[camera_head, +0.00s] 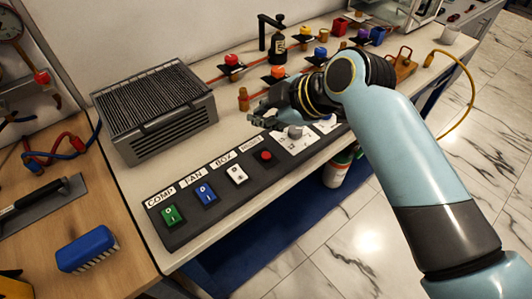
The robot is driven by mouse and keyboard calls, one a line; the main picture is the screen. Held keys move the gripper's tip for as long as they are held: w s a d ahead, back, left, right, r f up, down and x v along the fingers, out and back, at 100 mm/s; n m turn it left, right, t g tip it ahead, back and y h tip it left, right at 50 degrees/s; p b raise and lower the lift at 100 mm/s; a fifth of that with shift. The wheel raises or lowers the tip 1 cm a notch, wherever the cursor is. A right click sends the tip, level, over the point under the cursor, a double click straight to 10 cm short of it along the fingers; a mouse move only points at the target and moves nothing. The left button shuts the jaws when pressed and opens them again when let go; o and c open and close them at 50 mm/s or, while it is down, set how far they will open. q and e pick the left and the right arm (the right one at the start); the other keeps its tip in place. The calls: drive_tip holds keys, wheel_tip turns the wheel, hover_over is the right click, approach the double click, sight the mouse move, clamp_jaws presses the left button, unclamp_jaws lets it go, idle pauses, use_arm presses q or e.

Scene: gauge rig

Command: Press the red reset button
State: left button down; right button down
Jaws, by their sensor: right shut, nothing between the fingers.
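The small round red button (266,156) sits on the black control panel (225,209), right of the white switch, with a white label above it. My right gripper (264,118) hangs behind the button in the picture, its fingers shut and pointing left. I see nothing between the fingers. It looks apart from the button, though its height over the bench is hard to judge. My left gripper is out of view.
A green switch (173,215), a blue switch (206,194) and a white switch (236,174) line the panel. A knob (295,132) stands right of the button. A grey finned box (155,108) stands behind. Valves with coloured knobs stand farther back.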

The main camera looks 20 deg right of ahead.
drive_tip(key=shift+f, duration=0.1)
drive_tip(key=b, duration=0.8)
hover_over(264, 157)
wheel_tip(264, 157, down, 7)
drive_tip(key=shift+s+f, duration=0.1)
drive_tip(key=shift+f, duration=0.75)
drive_tip(key=shift+f, duration=0.4)
drive_tip(key=shift+f+b, duration=0.4)
drive_tip(key=shift+f, duration=0.05)
idle(0.8)
drive_tip(key=shift+r, duration=0.1)
drive_tip(key=shift+r+p, duration=0.8)
drive_tip(key=shift+p, duration=0.2)
